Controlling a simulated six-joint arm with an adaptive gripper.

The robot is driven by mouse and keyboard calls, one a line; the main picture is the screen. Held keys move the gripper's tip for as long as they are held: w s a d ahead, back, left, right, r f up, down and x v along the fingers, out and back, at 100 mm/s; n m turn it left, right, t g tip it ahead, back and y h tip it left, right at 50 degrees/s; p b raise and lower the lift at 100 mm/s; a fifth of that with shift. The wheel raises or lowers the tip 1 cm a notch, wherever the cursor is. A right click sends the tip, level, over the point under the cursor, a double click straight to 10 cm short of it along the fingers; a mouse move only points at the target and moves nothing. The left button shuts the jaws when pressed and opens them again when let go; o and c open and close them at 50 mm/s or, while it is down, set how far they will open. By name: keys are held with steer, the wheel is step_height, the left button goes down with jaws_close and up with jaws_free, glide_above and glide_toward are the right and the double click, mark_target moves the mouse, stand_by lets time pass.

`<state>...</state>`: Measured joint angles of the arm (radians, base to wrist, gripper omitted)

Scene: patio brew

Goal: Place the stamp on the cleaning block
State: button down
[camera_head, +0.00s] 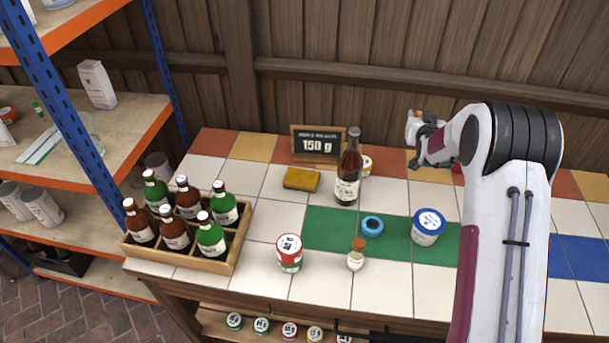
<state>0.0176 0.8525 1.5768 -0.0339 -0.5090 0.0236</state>
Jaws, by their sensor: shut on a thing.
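My gripper (431,143) is at the right, raised above the back of the tiled table. It is shut on a small whitish thing (412,122) that sticks out past the left side of its dark fingers. Its shape is partly hidden by the fingers, and I cannot tell for certain that it is the stamp. The yellow block (301,179), which looks like the cleaning block, lies flat on white tiles left of the brown bottle. Its top is bare. My gripper is well to the right of it and apart from it.
A brown bottle (348,170) stands between block and gripper, before a 150 g sign (318,144). A blue ring (372,225), blue-lidded tub (428,227), small bottle (356,255) and red-white can (289,253) stand in front. A bottle crate (192,265) is left.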

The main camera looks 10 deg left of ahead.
step_height(320, 180, up, 9)
steer(key=shift+r, duration=0.1)
steer(key=s+a+n+y, duration=0.2)
steer(key=s+a, duration=0.1)
steer(key=a, duration=0.7)
steer(key=s+a+n+y, duration=0.2)
steer(key=s+a+y, duration=0.1)
steer(key=a, duration=0.7)
steer(key=n+g+y, duration=0.2)
glide_above(302, 177)
step_height(302, 177, down, 9)
steer(key=shift+w+f, duration=0.1)
steer(key=shift+f, duration=0.8)
steer(key=shift+f, duration=3.1)
steer(key=shift+f, duration=1.9)
